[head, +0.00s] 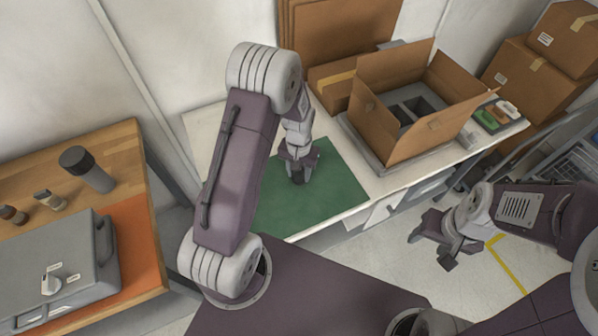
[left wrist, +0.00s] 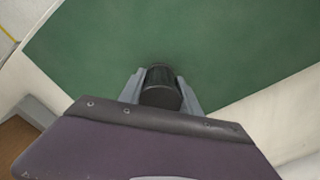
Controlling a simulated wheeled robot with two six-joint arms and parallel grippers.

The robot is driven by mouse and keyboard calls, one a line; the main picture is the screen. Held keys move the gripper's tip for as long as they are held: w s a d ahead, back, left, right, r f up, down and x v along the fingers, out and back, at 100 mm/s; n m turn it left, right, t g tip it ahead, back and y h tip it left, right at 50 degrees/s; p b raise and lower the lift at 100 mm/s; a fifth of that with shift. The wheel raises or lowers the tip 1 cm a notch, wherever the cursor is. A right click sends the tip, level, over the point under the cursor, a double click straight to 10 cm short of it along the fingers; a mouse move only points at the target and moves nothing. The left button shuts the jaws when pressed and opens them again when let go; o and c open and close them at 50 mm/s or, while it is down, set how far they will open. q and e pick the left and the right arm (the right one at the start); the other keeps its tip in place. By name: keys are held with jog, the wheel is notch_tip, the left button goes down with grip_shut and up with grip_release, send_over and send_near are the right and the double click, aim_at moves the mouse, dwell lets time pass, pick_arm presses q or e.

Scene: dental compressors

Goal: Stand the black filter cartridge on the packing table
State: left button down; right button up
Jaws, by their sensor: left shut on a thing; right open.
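The black filter cartridge (left wrist: 161,90) is between the fingers of my left gripper (left wrist: 160,88), which is shut on it. In the head view the cartridge (head: 297,178) shows as a small dark shape under my left gripper (head: 298,165), over the green mat (head: 335,185) on the white packing table (head: 212,130). The cartridge looks roughly upright. I cannot tell whether its base touches the mat. My right gripper (head: 436,243) is open and empty, off the front of the table above the floor.
An open cardboard box (head: 425,140) stands on the table right of the mat, with a tray of coloured items (head: 495,115) beyond it. At left a wooden bench (head: 120,150) holds a grey case (head: 55,265) and a grey cylinder (head: 88,170). The mat around the cartridge is clear.

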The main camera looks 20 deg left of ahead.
pick_arm(q)
jog(key=shift+s, duration=0.1)
jog(key=shift+f, duration=0.1)
jog(key=c, duration=0.8)
grip_release()
jog(key=shift+c, duration=0.2)
notch_tip(320, 180, up, 12)
jog(key=shift+r, duration=0.15)
jog(key=s+d+t, duration=0.1)
jog(key=s+d, duration=0.1)
jog(key=s, duration=1)
jog(key=shift+s+d, duration=0.15)
jog(key=shift+s, duration=0.1)
